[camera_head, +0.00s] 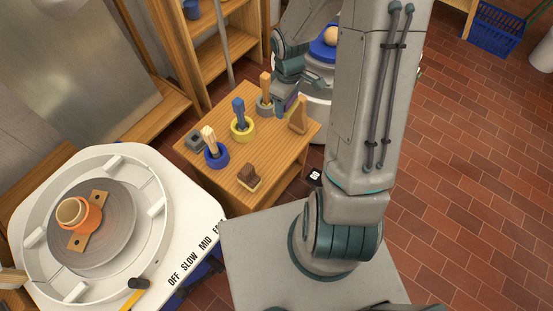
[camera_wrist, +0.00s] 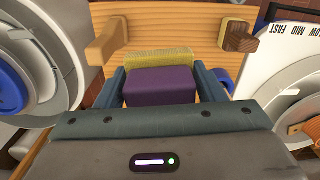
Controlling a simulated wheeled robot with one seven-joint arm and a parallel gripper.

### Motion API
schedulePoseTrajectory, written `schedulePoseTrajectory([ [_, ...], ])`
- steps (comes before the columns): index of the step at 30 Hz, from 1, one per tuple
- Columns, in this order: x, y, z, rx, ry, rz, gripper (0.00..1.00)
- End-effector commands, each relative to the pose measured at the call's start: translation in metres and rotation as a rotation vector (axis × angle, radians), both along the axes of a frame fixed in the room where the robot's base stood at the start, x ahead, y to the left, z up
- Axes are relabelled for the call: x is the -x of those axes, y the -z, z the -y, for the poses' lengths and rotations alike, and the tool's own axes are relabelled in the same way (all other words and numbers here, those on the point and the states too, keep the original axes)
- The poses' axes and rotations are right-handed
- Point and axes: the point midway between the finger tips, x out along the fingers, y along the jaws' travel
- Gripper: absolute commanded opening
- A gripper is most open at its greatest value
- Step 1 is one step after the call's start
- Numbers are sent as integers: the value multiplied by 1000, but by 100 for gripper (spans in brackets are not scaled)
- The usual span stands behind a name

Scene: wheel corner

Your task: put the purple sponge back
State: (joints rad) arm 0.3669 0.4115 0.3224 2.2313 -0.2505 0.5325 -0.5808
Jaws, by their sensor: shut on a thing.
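The purple sponge (camera_wrist: 160,87) is between the two fingers of my gripper (camera_wrist: 161,84) in the wrist view. My gripper is shut on it. An olive-yellow band (camera_wrist: 160,57) shows against its far side; I cannot tell if it is part of the sponge. In the head view my gripper (camera_head: 287,104) is over the far right part of the wooden table (camera_head: 222,185), with a bit of purple at its tip. The sponge's underside and its gap to the table are hidden.
The table holds a grey holder (camera_head: 265,106), a yellow holder (camera_head: 243,134) and a blue holder (camera_head: 216,158) with upright tools, a wooden piece (camera_head: 299,117) beside my gripper, and a brown brush (camera_head: 248,177). A pottery wheel (camera_head: 95,235) stands left.

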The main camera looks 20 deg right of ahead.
Motion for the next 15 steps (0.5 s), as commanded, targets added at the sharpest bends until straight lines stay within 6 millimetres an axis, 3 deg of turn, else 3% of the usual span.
schedulePoseTrajectory([
  [1,5,14,3,2,-61,2,45],
  [15,54,67,25,3,-719,3,45],
])
